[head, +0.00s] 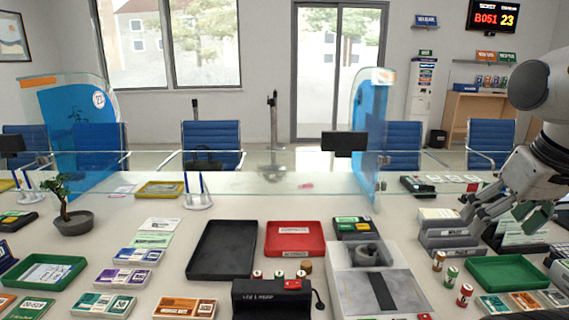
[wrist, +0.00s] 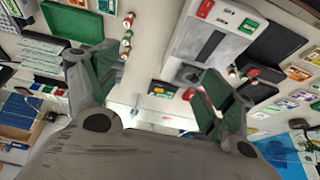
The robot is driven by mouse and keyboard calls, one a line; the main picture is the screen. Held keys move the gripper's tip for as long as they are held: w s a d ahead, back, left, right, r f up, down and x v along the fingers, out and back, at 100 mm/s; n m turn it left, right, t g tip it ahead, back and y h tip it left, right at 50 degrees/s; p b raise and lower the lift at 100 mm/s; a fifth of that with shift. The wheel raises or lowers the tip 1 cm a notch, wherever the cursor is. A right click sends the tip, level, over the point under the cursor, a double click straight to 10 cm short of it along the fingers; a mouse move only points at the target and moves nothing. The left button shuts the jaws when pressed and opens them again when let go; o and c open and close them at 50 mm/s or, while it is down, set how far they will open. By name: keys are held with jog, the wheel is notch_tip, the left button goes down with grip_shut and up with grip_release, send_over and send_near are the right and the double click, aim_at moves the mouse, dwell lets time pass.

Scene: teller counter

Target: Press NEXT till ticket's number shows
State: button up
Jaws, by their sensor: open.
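A wall display (head: 493,17) at the upper right reads B051 in red and 23 in yellow. A small black unit with green keys (head: 354,228) lies behind the grey counter device; a similar unit (wrist: 163,90) shows between my fingers in the wrist view. A black box with a red top part (head: 270,297) stands at the front middle; its lettering is too small to read. I cannot make out which key is NEXT, or the ticket's number. My gripper (head: 502,208) is open and empty at the right, above the grey stamp holders. Its two spread fingers show in the wrist view (wrist: 155,72).
A grey device with a dark strip (head: 345,290) stands right of the middle. Small rolls (head: 452,274) and a green tray (head: 508,272) are at the right. Black (head: 222,250) and red (head: 295,251) trays lie mid-counter. A glass screen (head: 250,175) spans behind.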

grip_shut()
dwell(1.4)
